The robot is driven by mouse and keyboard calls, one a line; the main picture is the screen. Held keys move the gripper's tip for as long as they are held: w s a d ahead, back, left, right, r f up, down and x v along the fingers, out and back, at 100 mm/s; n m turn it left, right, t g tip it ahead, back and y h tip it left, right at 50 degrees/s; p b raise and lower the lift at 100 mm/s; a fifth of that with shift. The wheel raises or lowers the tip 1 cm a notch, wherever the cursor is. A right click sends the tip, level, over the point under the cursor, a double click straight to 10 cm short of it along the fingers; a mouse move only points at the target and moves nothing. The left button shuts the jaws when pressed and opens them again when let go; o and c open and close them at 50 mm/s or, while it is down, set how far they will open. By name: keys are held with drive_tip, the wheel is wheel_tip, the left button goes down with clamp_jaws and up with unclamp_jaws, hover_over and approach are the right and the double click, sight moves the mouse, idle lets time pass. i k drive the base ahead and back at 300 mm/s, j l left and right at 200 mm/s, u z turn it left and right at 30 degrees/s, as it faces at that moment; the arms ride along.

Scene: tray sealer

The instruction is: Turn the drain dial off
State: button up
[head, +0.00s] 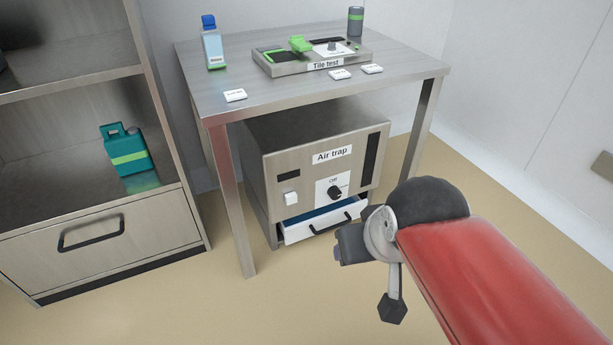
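In the head view, a black round dial (334,193) sits on a white plate on the front of the grey unit labelled "Air trap" (280,160), under the table. The plate has small print around the dial, with "Off" seemingly above it; the rest, and the pointer's exact setting, are too small to read surely. My gripper (343,250) is in front of the unit, below and slightly right of the dial, apart from it. My arm largely hides the gripper, and its fingers cannot be made out clearly.
A white drawer (323,222) juts open below the dial. The table (240,100) holds a "Tile test" device (290,70) with its own knob, a blue-capped bottle (213,48), a grey canister (355,21) and several labels. A shelf with a teal jug (125,150) stands left.

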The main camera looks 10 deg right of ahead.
sight(335, 193)
drive_tip(key=j+z, duration=0.7)
drive_tip(key=j, duration=0.15)
drive_tip(key=i+j, duration=0.05)
